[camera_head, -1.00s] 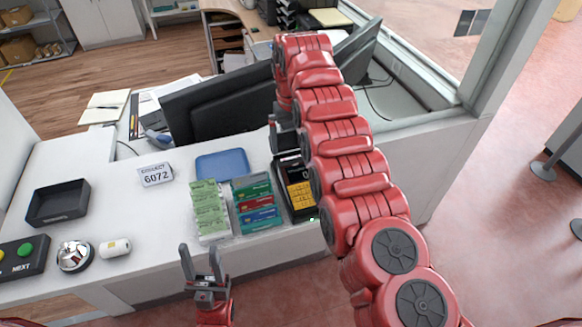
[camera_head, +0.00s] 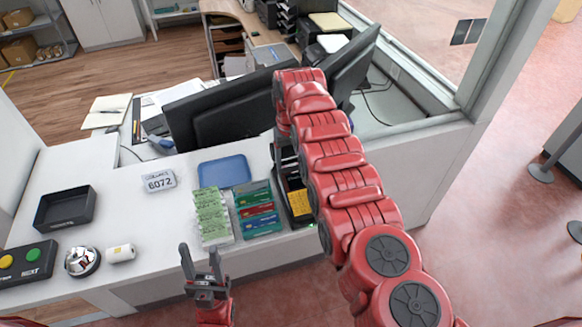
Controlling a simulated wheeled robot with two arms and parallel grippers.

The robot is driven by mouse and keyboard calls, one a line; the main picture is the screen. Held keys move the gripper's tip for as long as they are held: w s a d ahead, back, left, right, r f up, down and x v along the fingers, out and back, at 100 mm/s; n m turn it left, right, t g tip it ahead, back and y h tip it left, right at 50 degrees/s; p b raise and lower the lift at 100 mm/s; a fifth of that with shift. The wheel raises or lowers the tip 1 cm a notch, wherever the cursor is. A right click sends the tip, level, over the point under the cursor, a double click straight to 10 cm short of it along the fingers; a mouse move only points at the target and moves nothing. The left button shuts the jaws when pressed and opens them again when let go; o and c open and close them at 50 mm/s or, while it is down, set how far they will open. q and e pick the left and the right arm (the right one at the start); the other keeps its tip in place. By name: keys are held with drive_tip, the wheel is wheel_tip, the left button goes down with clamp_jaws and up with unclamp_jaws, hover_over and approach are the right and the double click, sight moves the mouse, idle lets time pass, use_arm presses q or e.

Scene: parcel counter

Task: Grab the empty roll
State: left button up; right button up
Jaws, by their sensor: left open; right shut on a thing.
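My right gripper (camera_head: 284,158) is at the far end of the black and yellow card terminal (camera_head: 299,205). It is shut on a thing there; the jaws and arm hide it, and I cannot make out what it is. A white roll (camera_head: 121,253) with a small yellow mark lies on its side on the counter, right of the silver bell (camera_head: 82,262), with no gripper near it. I cannot tell whether it is empty. My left gripper (camera_head: 200,262) is open and empty in front of the counter edge, its fingers pointing up.
Green slips (camera_head: 212,217) and a rack of coloured cards (camera_head: 257,210) lie left of the terminal. A blue tray (camera_head: 224,172), the 6072 sign (camera_head: 159,181), a black tray (camera_head: 65,208) and a button box (camera_head: 28,263) stand on the counter (camera_head: 120,215). Monitors (camera_head: 235,110) stand behind.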

clamp_jaws()
